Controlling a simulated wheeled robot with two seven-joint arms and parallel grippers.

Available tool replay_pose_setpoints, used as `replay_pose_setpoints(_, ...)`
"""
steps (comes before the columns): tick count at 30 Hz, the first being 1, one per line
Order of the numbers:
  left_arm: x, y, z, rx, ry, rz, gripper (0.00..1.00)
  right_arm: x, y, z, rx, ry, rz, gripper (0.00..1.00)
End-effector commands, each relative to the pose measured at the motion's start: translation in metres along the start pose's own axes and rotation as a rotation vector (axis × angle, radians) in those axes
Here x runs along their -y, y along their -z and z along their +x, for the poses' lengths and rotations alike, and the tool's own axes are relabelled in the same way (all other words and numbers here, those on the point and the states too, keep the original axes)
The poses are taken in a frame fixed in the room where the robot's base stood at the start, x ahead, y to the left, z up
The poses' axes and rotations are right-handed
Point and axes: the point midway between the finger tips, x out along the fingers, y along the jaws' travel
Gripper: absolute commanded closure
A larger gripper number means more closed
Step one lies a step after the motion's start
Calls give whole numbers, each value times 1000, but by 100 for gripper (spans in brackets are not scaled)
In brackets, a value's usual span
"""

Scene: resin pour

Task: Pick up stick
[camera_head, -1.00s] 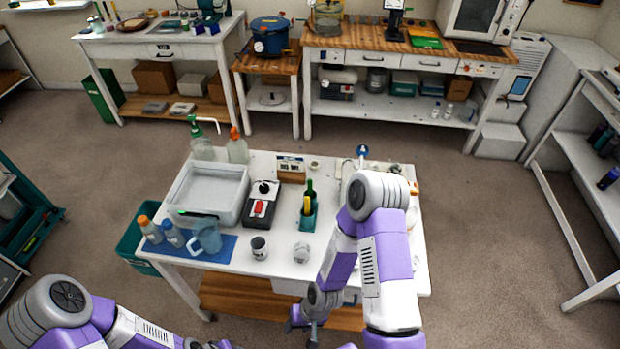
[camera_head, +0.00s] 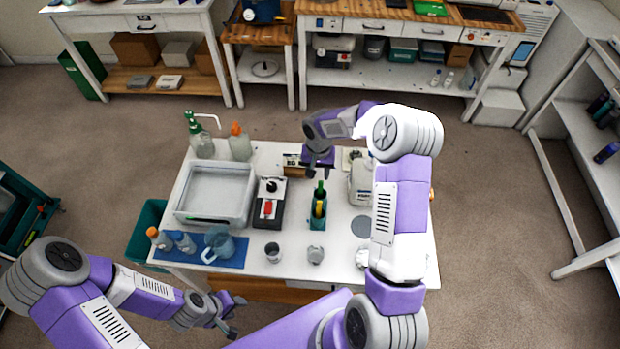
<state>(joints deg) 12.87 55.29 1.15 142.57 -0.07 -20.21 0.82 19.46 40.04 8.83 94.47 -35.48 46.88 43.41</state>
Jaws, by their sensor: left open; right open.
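A small teal holder (camera_head: 317,224) stands on the white table and holds slim upright items, one dark green (camera_head: 320,188) and one yellow (camera_head: 319,208). I cannot tell for sure which of them is the stick. My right gripper (camera_head: 318,172) is over the back of the table, just behind and above the holder in the picture. It is open and appears empty, pointing down. My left gripper (camera_head: 238,312) is open and empty, low in front of the table's front edge.
A clear tray (camera_head: 180,216) and a black device with a red part (camera_head: 267,209) stand left of the holder. Two cups (camera_head: 273,252) are in front. A blue mat (camera_head: 232,258) bears a jug (camera_head: 217,243) and bottles. A white jug (camera_head: 360,190) stands to the right.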

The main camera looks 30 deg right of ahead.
Motion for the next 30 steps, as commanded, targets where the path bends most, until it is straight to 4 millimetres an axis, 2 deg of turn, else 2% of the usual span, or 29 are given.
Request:
replay_pose_setpoints(8, -1, -2, -3, 3, 0, 0, 57, -3, 0, 25, 3, -4, 3, 52)
replay_pose_setpoints(18, -4, -2, -10, 2, 0, 0, 57, -10, -1, 70, 2, -2, 2, 52)
replay_pose_setpoints(26, -4, -1, -10, 2, 0, 0, 57, -9, -1, 74, -1, -2, 2, 52)
replay_pose_setpoints(27, -4, -1, -10, 2, 0, 0, 57, -9, -1, 74, -1, -2, 2, 54)
replay_pose_setpoints(30, -4, -2, -10, 2, 0, 0, 57, -10, -1, 74, 0, -2, 2, 69)
